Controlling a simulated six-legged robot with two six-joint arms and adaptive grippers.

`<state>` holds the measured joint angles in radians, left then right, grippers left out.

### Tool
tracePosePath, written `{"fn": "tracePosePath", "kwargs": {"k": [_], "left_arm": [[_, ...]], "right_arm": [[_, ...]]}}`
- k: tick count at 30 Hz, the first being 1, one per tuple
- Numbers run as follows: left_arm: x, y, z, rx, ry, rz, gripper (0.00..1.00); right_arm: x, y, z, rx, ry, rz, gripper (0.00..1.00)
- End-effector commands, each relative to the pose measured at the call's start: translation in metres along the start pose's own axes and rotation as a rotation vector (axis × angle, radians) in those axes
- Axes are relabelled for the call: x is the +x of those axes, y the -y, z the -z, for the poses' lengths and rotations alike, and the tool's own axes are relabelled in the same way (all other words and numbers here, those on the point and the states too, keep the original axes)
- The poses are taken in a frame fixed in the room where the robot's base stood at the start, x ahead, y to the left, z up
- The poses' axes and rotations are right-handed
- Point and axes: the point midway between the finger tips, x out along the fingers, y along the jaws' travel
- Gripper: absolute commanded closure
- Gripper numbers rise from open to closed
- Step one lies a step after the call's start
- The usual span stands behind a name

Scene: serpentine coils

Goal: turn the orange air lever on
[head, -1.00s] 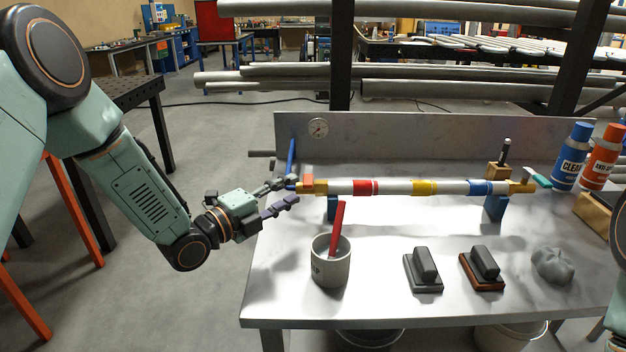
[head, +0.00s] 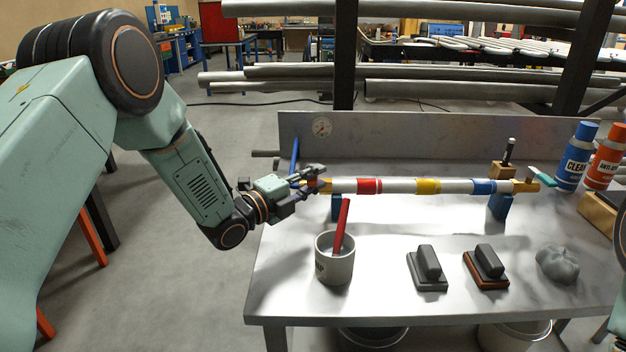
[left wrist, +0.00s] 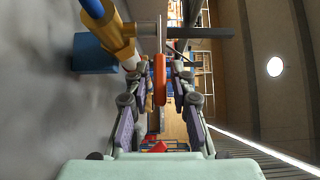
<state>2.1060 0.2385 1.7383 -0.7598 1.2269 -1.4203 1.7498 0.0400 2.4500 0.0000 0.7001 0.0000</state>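The orange air lever (left wrist: 159,80) stands between the two fingers of my left gripper (left wrist: 160,85) in the left wrist view. A narrow gap seems to show on each side of it, so the fingers look open around it. In the head view my left gripper (head: 316,182) is at the left end of the pipe (head: 398,186), and its fingers mostly hide the lever. The brass fitting (left wrist: 115,35) and blue hose (left wrist: 92,8) lie beside the fingers. My right gripper is not in view.
A cup (head: 334,262) with a red stick stands on the metal bench (head: 300,305) just below my left gripper. Two dark blocks (head: 428,268) (head: 486,268), a grey lump (head: 557,264) and spray cans (head: 576,158) are further right.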

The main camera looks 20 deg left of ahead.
Motion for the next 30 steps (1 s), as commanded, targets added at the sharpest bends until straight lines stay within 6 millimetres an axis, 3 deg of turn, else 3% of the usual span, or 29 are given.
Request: {"fn": "tracePosePath", "kwargs": {"k": [7, 30], "left_arm": [[-0.0005, -0.0002, -0.0002, -0.001, 0.001, 0.0, 1.0], [0.0024, -0.0002, 0.0032, -0.003, 0.036, 0.001, 1.0]], "right_arm": [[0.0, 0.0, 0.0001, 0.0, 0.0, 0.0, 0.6], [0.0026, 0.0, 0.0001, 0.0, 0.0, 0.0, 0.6]]}}
